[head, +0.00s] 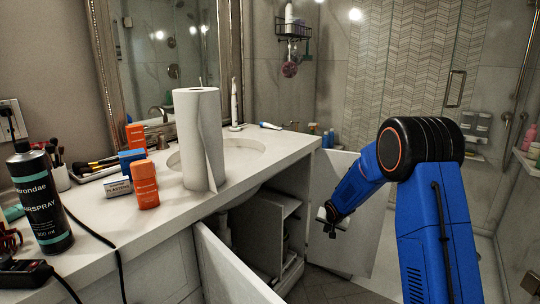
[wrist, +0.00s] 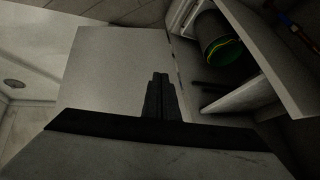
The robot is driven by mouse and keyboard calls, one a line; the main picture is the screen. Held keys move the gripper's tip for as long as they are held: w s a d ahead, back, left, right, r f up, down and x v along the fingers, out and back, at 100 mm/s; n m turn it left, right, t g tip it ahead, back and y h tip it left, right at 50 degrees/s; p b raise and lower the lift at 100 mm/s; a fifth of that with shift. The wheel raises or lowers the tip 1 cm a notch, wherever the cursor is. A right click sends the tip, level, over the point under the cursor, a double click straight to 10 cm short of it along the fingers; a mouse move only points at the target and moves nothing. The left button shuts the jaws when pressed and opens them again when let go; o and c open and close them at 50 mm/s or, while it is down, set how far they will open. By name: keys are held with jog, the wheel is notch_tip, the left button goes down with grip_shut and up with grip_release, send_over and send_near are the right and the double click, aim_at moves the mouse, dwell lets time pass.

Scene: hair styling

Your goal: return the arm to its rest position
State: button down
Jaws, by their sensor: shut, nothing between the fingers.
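My arm shows in the head view as blue links with a black joint, bent down and to the left. My gripper (head: 330,229) hangs in front of the open right cabinet door (head: 346,193), at the height of the open cabinet below the counter. In the wrist view my gripper's black fingers (wrist: 160,97) are together with nothing between them. The pale door panel (wrist: 110,75) lies behind them in that view. The exact gap between gripper and door cannot be told.
The left cabinet door (head: 230,268) also stands open. The cabinet holds a shelf (head: 287,206), and a dark bin (wrist: 218,38) shows in the wrist view.

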jog(key=s+d+r+n+g+h, duration=0.1)
jog(key=s+d+r, duration=0.1)
jog(key=s+r, duration=1)
jog(key=s+d+r+n, duration=0.1)
jog(key=s+d+r, duration=0.2)
jog(key=s+r, duration=0.85)
jog(key=s+a+n+g+y, duration=0.1)
jog(key=s+n, duration=0.1)
jog(key=s, duration=3.3)
jog(key=shift+s+a+n, duration=0.3)
jog(key=shift+s+n, duration=0.1)
